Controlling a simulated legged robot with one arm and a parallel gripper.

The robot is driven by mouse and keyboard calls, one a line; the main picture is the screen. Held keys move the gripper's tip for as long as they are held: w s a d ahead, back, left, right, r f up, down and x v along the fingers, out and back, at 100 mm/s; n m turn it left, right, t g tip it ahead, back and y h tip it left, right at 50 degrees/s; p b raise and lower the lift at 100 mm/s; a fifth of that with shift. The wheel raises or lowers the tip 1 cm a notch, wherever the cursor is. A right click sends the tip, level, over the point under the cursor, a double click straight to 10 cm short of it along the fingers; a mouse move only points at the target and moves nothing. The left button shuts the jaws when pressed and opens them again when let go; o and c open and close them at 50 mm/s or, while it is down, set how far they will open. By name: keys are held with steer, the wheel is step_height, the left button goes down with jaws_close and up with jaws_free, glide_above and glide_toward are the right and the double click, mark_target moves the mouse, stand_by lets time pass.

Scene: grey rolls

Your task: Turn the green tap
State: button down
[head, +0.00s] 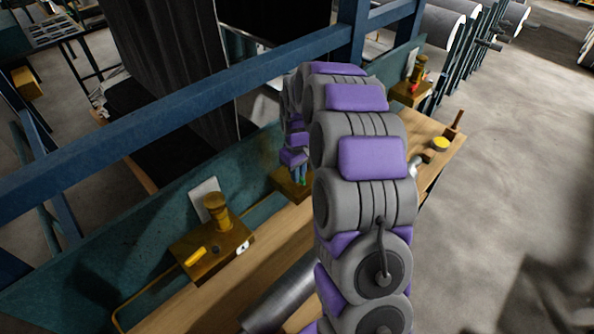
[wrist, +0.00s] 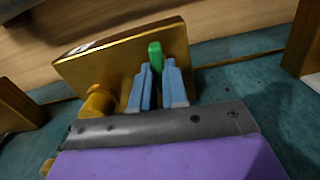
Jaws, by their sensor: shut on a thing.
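The green tap (wrist: 155,55) shows in the wrist view as a green handle on a brass-coloured block. My gripper (wrist: 157,75) has its two blue fingers on either side of the green handle, shut on it. In the head view a small bit of the green tap (head: 302,181) shows below my gripper (head: 299,174), at the bench's back panel. My arm hides much of that spot in the head view. The brass block (wrist: 100,62) carries a round yellow knob (wrist: 98,103) to the left of the fingers.
A third block (head: 410,95) with a red part stands at the back right. A dark metal cylinder (head: 280,297) lies near my arm. A blue beam (head: 180,105) crosses behind the bench.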

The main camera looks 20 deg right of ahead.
steer(key=shift+s+f, duration=0.15)
steer(key=shift+s, duration=0.1)
steer(key=c, duration=1.2)
jaws_free()
steer(key=shift+s, duration=0.1)
steer(key=shift+c, duration=0.2)
steer(key=shift+o, duration=0.5)
steer(key=shift+w, duration=0.2)
step_height(320, 180, up, 17)
steer(key=p, duration=0.1)
steer(key=shift+r, duration=0.2)
